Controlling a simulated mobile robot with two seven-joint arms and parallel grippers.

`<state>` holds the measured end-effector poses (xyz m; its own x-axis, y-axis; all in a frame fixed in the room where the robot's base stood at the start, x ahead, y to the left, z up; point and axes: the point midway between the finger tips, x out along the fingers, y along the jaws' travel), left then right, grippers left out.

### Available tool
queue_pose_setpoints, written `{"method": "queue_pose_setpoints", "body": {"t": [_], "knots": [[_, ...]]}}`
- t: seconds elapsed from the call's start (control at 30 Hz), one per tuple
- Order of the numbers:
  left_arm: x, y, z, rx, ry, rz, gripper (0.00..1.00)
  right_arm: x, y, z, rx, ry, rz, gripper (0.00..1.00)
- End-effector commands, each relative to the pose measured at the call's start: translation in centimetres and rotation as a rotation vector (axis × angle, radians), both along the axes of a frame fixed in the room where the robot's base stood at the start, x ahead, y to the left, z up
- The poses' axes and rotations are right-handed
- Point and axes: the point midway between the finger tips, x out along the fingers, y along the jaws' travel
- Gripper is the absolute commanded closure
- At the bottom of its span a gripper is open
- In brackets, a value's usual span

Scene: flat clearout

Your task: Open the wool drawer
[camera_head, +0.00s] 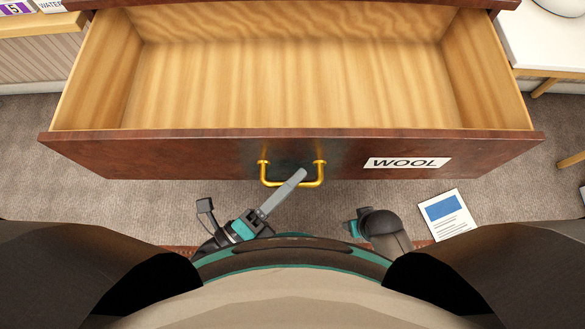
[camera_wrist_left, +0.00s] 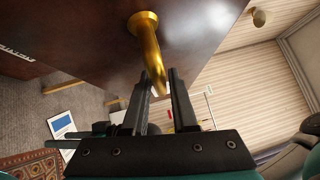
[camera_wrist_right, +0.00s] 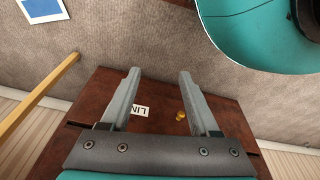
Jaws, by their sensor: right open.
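The wool drawer (camera_head: 240,155) is pulled out and its inside is empty, with bare pale wood. Its dark red-brown front carries a white WOOL label (camera_head: 407,163) right of a brass handle (camera_head: 319,172). My left gripper (camera_head: 299,176) is at the middle of this handle.
A paper with a blue picture (camera_head: 446,213) lies on the carpet at right. A white table (camera_head: 548,45) stands at right and a wooden unit (camera_head: 35,50) at left. The right wrist view shows a dark wooden front with a partly hidden label starting LIN (camera_wrist_right: 140,110).

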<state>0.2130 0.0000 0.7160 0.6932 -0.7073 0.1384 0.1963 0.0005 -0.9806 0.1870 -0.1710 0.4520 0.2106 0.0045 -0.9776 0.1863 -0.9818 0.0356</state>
Motion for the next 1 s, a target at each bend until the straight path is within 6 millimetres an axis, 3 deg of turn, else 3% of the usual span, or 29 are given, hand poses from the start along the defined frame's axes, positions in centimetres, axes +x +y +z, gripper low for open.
{"method": "queue_pose_setpoints", "body": {"t": [0.17, 0.73, 0.9, 1.0], "knots": [[0.0, 0.0, 0.0, 0.000, 0.000, 0.000, 0.53, 0.0, 0.0, 0.0, 0.000, 0.000, 0.000, 0.38], [-0.1, 0.2, -0.1, 0.001, 0.002, 0.000, 0.53, 0.0, 0.0, 0.1, 0.000, 0.000, 0.000, 0.38], [-1.5, 1.6, -0.4, 0.002, 0.006, 0.000, 0.53, 0.1, 0.0, 0.2, 0.002, -0.012, -0.001, 0.38], [-3.1, 3.1, -0.7, 0.002, 0.008, 0.000, 0.53, -0.6, -0.5, -0.8, -0.006, 0.001, 0.003, 0.38]]}}
